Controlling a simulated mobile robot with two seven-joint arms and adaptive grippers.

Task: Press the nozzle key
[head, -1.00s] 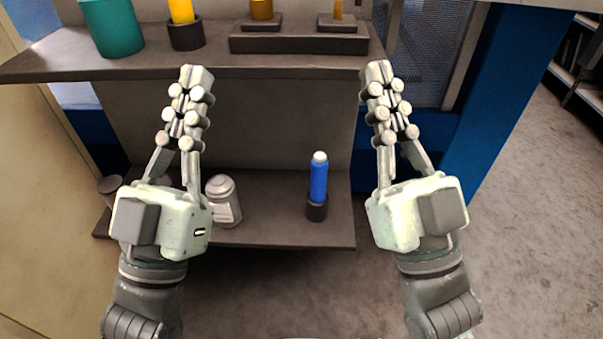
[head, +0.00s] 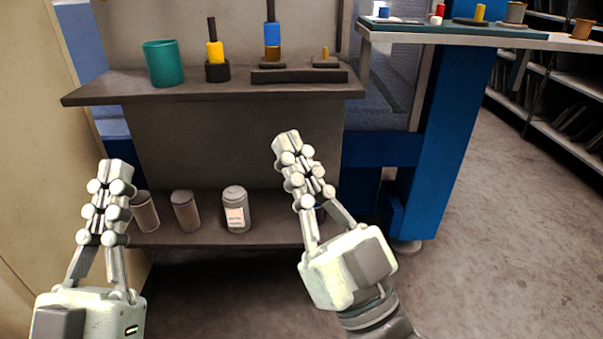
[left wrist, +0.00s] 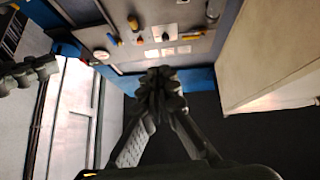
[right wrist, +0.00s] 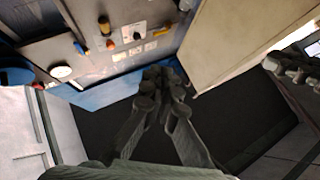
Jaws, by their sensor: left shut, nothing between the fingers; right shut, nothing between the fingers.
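A dark long block (head: 300,76) lies on the upper shelf. On its right pad stands a small yellow-orange peg (head: 325,52); I cannot tell whether this is the nozzle key. On its left pad stands an orange piece (head: 272,53) under a blue collar (head: 272,34) with a dark rod rising from it. My right gripper (head: 287,142) is shut and empty, in front of and below this shelf. My left gripper (head: 117,170) is shut and empty, lower and further left. Both are apart from the block. The shut fingers also show in the left wrist view (left wrist: 160,76) and right wrist view (right wrist: 163,78).
The upper shelf (head: 110,91) also bears a teal cup (head: 163,64) and a yellow-collared rod in a dark holder (head: 217,71). Several canisters, one a labelled jar (head: 236,212), stand on the lower shelf. A blue post (head: 440,130) and a table (head: 520,37) are at right.

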